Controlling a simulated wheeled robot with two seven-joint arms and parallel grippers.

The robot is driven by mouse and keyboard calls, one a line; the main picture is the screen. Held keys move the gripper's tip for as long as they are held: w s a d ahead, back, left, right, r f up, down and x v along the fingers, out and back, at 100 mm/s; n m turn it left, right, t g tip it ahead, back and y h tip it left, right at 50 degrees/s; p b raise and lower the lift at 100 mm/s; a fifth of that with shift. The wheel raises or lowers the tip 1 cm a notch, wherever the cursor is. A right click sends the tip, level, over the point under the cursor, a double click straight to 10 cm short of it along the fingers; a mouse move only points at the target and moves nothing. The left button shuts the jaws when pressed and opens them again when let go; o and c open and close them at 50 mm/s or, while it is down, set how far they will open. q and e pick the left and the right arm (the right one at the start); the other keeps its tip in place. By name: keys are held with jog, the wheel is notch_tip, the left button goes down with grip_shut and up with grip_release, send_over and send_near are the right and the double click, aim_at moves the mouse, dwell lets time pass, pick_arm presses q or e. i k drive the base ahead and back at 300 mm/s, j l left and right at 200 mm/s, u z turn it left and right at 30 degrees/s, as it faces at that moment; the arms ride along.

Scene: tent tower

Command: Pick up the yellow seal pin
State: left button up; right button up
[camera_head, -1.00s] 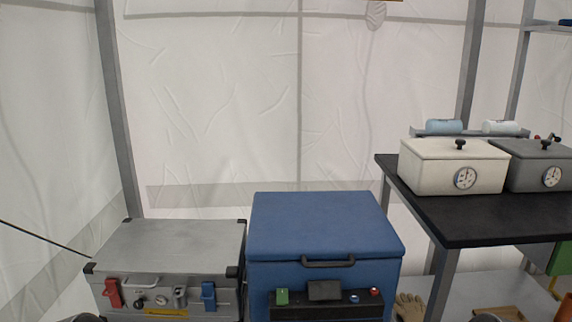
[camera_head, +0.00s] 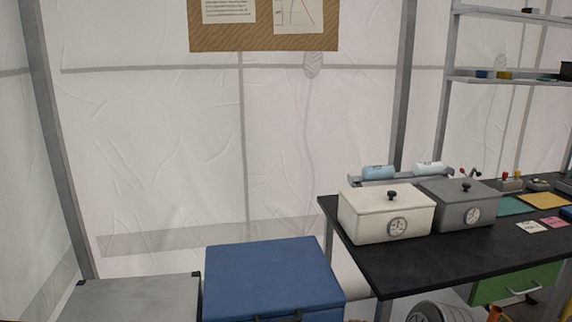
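I cannot make out a yellow seal pin for certain in the head view. Small red and yellow-topped items (camera_head: 511,180) stand at the back right of the black table (camera_head: 390,268), too small to tell apart. Neither of my grippers is in view.
A white box (camera_head: 386,217) and a grey box (camera_head: 459,206), each with a dial, stand on the table. Coloured mats, one yellow (camera_head: 546,200), lie to their right. A blue chest (camera_head: 270,272) and a grey case (camera_head: 133,298) stand left of the table. Shelves (camera_head: 505,80) rise behind.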

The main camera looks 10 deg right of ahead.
aim_at(517, 173)
jog(key=z, duration=0.25)
jog(key=i+l+z, duration=0.15)
jog(key=l+z, duration=0.35)
jog(key=i+l+z, duration=0.3)
jog(key=l+z, duration=0.15)
jog(key=i+l+z, duration=0.35)
jog(key=l+z, duration=0.15)
jog(key=i+l+z, duration=0.3)
jog(key=z, duration=0.15)
jog(key=i+l+z, duration=0.1)
jog(key=i+z, duration=0.4)
jog(key=i+u, duration=0.15)
jog(key=i, duration=0.3)
jog(key=i+l+u, duration=0.2)
jog(key=i, duration=0.2)
jog(key=i+l+u, duration=0.15)
jog(key=i, duration=0.3)
jog(key=i+l+u, duration=0.2)
jog(key=i, duration=0.2)
jog(key=i+l+u, duration=0.6)
jog(key=u, duration=1.55)
